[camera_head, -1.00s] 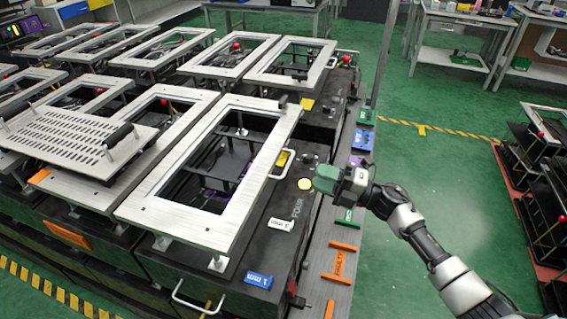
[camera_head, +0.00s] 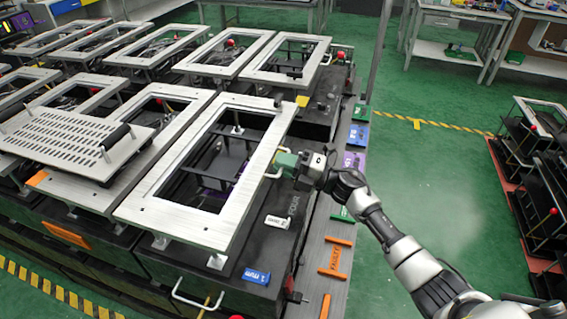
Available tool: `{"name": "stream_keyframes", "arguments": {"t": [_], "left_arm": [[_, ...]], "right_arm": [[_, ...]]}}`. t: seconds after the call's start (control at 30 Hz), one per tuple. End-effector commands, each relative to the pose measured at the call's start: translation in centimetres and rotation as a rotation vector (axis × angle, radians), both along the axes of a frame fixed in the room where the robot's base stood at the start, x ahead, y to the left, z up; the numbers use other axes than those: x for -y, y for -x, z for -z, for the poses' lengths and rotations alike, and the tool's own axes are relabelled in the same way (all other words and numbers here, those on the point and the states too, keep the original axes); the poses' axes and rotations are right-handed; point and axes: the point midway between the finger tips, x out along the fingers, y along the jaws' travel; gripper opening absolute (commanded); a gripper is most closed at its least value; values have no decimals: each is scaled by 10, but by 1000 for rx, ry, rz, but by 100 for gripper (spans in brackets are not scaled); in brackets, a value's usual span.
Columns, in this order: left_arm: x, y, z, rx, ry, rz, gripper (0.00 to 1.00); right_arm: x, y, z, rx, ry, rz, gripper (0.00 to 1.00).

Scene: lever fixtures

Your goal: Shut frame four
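Frame four is a silver rectangular frame (camera_head: 172,216) in the middle of the head view. It sits raised on short posts above a black base (camera_head: 262,240) marked "FOUR". A pale handle (camera_head: 272,174) shows at the frame's right side. My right gripper (camera_head: 284,163), with green fingertips, is at this handle and partly covers it. I cannot tell whether it touches the handle or whether its fingers are open or shut. My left gripper is not in view.
More silver frames on black bases stand behind (camera_head: 290,62) and to the left. A slotted plate with black grips (camera_head: 65,143) lies on the left neighbour. Orange tags (camera_head: 335,258) lie along the right side strip.

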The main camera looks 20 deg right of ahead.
Motion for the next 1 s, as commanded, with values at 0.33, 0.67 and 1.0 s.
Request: {"name": "stream_keyframes", "arguments": {"t": [0.33, 0.67, 1.0], "left_arm": [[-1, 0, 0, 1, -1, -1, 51], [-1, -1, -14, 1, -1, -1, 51], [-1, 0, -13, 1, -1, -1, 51]], "right_arm": [[0, 0, 0, 0, 0, 0, 0], [0, -1, -21, 0, 0, 1, 0], [0, -1, -20, 0, 0, 1, 34]]}}
